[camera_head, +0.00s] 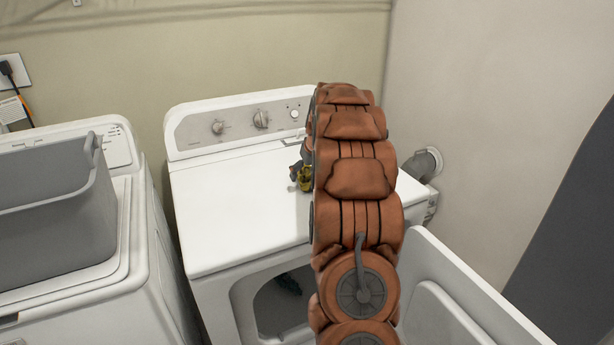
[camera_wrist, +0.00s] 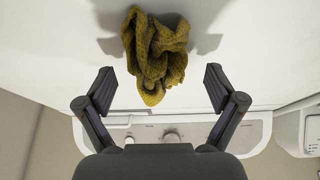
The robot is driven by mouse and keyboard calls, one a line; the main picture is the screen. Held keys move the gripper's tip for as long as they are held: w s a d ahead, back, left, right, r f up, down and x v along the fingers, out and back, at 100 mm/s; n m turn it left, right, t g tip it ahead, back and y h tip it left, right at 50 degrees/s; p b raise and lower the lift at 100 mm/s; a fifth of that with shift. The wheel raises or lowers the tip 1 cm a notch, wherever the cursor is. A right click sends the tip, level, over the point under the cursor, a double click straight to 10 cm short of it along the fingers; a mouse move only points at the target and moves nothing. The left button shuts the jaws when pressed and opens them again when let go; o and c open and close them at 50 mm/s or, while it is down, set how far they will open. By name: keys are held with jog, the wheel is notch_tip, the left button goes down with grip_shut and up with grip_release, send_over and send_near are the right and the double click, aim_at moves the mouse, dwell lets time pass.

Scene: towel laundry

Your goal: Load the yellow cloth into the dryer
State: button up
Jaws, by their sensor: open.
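The yellow cloth (camera_wrist: 155,52) lies crumpled on the white top of the dryer (camera_head: 235,210). In the head view only a small part of the cloth (camera_head: 304,180) shows beside my arm, which hides the rest. My gripper (camera_wrist: 158,85) is open in the wrist view, with one finger on each side and the cloth beyond and between the fingertips. The fingers look apart from the cloth. The dryer's front opening (camera_head: 282,305) is partly visible below, with a dark object inside, and its door (camera_head: 450,300) stands open at the right.
A white washer (camera_head: 140,260) stands left of the dryer with a grey basket (camera_head: 55,190) on top. A wall vent pipe (camera_head: 425,163) is right of the dryer. The control panel (camera_head: 240,122) rises along the dryer's back edge. The dryer top's left part is clear.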

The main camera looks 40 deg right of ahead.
jog(key=shift+x, duration=0.9)
jog(key=shift+d, duration=0.1)
jog(key=shift+c, duration=0.4)
jog(key=c, duration=1.3)
jog(key=shift+r+b, duration=0.5)
jog(key=shift+r, duration=1.25)
jog(key=s+a+b, duration=0.1)
jog(key=s+a, duration=0.1)
jog(key=s, duration=0.3)
jog(key=s+a+r+b, duration=0.1)
jog(key=s+a, duration=0.1)
jog(key=s, duration=0.2)
jog(key=s+a+b, duration=0.1)
jog(key=s+a, duration=0.1)
jog(key=s, duration=0.3)
jog(key=shift+s+a+r, duration=0.15)
jog(key=shift+s+r, duration=0.05)
jog(key=shift+s, duration=0.15)
